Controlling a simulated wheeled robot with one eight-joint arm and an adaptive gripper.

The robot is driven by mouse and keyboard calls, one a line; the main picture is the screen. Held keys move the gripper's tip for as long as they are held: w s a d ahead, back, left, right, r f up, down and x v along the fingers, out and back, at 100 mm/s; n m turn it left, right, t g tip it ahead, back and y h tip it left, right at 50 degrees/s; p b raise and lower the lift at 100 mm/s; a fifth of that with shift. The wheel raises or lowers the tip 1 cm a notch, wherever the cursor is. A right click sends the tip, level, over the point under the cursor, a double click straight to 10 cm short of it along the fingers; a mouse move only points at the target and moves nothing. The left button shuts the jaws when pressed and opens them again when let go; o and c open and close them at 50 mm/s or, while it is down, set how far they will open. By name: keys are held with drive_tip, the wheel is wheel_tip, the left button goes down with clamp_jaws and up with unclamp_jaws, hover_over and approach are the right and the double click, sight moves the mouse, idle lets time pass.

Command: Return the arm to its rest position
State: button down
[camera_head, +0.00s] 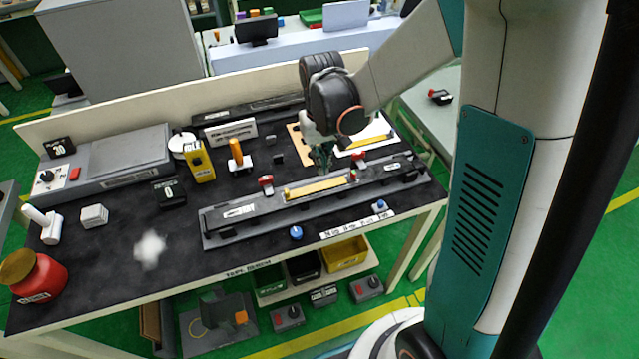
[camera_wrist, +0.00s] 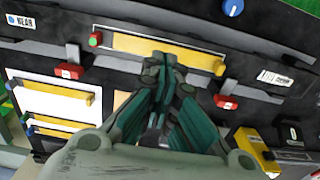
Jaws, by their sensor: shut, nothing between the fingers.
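My gripper (camera_head: 322,155) hangs over the back right part of the black-topped bench (camera_head: 110,245), just behind the grey fixture (camera_head: 225,232) that bears a yellow strip (camera_head: 315,188). In the wrist view, my gripper (camera_wrist: 162,62) shows its green fingers closed together at the tips, with nothing held. The fingertips overlap the lower edge of the yellow strip (camera_wrist: 130,45) in that view; I cannot tell whether they touch it. My arm reaches in from the right, bent above the bench.
Red clamps (camera_head: 265,181) stand along the fixture. A white panel with yellow strips (camera_wrist: 55,100) lies beside it. A yellow device (camera_head: 199,163), an orange-handled tool (camera_head: 236,152) and a red jar (camera_head: 38,280) stand on the bench.

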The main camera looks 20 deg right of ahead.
idle(0.4)
drive_tip(key=s+r+t+b, duration=0.6)
drive_tip(key=s+r, duration=0.4)
drive_tip(key=s, duration=0.5)
drive_tip(key=shift+t, duration=0.6)
idle(0.5)
